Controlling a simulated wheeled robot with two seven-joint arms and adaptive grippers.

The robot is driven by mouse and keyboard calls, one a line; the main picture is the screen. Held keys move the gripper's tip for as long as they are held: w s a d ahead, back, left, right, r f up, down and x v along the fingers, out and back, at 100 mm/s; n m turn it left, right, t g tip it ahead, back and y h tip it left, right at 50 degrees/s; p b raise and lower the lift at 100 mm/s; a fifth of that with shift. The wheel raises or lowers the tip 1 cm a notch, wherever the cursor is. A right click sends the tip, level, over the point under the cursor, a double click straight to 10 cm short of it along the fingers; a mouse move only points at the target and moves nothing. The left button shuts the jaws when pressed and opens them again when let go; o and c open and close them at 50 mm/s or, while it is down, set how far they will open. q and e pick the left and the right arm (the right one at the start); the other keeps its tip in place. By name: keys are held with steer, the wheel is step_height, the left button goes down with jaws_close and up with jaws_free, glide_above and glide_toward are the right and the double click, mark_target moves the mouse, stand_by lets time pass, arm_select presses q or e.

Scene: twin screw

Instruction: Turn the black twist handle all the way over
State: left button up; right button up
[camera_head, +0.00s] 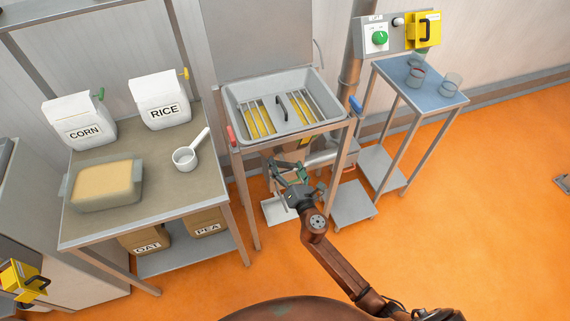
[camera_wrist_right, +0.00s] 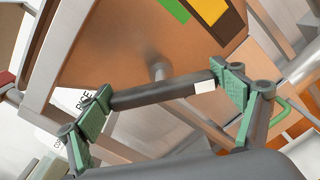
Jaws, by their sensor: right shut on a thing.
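The black twist handle (camera_wrist_right: 160,91) is a dark bar with a small white mark near its right end. It sits on a short shaft coming out of a brown panel (camera_wrist_right: 120,50) in the right wrist view. My right gripper (camera_head: 288,171) reaches in below the steel hopper (camera_head: 300,132) in the head view. In the wrist view its green-padded fingers (camera_wrist_right: 165,98) are at the two ends of the bar, shut on it. The bar lies slightly tilted in that view, its right end higher. In the head view I cannot make out the handle clearly. My left gripper is not in view.
A table (camera_head: 150,222) with corn and rice bags, a tub and a scoop stands left. A blue-topped stand (camera_head: 440,98) with glasses is right of the hopper. A control panel (camera_head: 378,38) is on a post behind. Open orange floor (camera_head: 480,220) lies right.

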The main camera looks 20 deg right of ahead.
steer(key=m, duration=0.5)
steer(key=shift+d+f+m+b, duration=0.1)
steer(key=shift+f+m+b, duration=0.05)
steer(key=shift+m+b, duration=0.2)
steer(key=m, duration=0.4)
steer(key=shift+f+m, duration=0.1)
steer(key=shift+m, duration=0.25)
steer(key=o, duration=1)
steer(key=shift+o, duration=0.2)
steer(key=shift+s, duration=0.2)
steer(key=s, duration=1.1)
steer(key=shift+s+d, duration=0.2)
steer(key=shift+s, duration=0.1)
